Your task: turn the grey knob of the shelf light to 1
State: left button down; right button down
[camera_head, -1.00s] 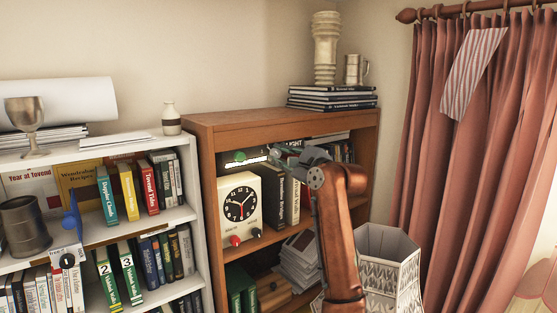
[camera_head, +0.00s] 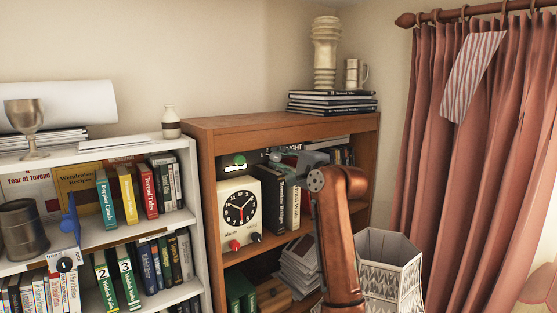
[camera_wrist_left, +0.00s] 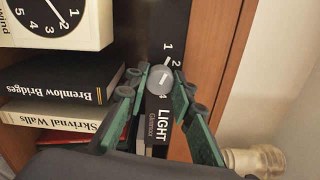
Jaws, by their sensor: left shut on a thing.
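The grey knob (camera_wrist_left: 159,79) sits on the dark shelf-light panel marked LIGHT, with white numerals around it. Its white pointer mark slants up and right in the wrist view, roughly towards the 2. My left gripper (camera_wrist_left: 157,84) is shut on the knob, one green finger on each side. A short bright white strip (camera_head: 236,168) and a green round spot (camera_head: 240,159) show on the panel's left part. My right gripper is not in view.
A cream clock (camera_head: 240,208) with red and black knobs stands just left of and below my gripper. Dark books (camera_head: 270,200) stand close beneath it. A white bookcase (camera_head: 203,225) stands at the left.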

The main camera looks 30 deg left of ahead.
pick_arm(q)
jog(key=c, duration=1.7)
grip_release()
jog(key=shift+o, duration=0.2)
jog(key=shift+d, duration=0.1)
jog(key=v, duration=1.2)
jog(key=shift+f, duration=0.1)
